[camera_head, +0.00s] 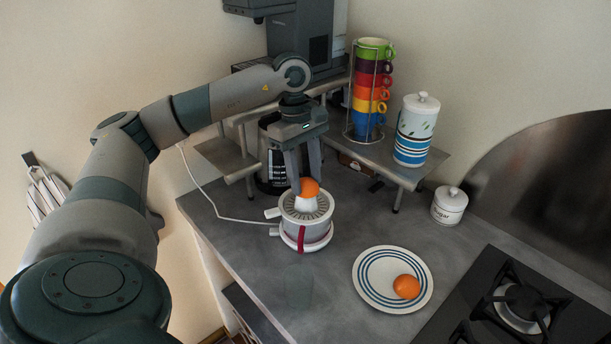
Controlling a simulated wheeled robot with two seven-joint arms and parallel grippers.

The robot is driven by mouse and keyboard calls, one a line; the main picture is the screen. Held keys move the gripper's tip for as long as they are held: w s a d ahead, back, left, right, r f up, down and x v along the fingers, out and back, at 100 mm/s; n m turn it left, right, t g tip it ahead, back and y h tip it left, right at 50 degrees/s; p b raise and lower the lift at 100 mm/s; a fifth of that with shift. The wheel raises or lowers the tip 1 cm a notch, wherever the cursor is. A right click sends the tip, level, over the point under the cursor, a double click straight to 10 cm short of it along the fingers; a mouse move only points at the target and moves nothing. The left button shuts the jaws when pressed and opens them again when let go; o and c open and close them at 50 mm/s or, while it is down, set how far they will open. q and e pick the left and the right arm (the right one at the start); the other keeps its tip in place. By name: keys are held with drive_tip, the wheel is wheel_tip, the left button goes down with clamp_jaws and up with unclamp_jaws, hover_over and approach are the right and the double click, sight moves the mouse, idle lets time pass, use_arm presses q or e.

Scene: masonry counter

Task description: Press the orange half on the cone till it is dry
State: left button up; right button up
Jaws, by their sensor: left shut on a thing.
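An orange half (309,188) sits at the top of the white cone (306,203) of a juicer (304,232). The juicer is white and grey with a red band and stands on the counter. My left gripper (306,180) points down from above and is shut on the orange half, its fingers at the fruit's sides. Whether the fruit touches the cone firmly cannot be told. Another orange piece (406,286) lies on a white plate with blue rings (368,283), right of the juicer. My right gripper is not in view.
A metal shelf (400,172) behind holds a rack of colored cups (372,90) and a striped canister (413,130). A sugar jar (449,206) and a stove (515,305) are at the right. A white cord (205,190) runs left of the juicer. The front counter is clear.

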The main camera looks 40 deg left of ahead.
sight(305, 179)
use_arm(q)
drive_tip(key=shift+f, duration=0.25)
drive_tip(key=shift+f+b, duration=0.2)
drive_tip(key=shift+b, duration=0.2)
idle(0.4)
drive_tip(key=shift+s, duration=0.1)
idle(0.8)
drive_tip(key=shift+f, duration=0.1)
idle(1.1)
idle(0.8)
idle(1.0)
drive_tip(key=shift+r, duration=0.25)
drive_tip(key=shift+r+p, duration=0.35)
drive_tip(key=shift+r, duration=0.05)
drive_tip(key=shift+r+p, duration=1.65)
drive_tip(key=shift+r, duration=1.35)
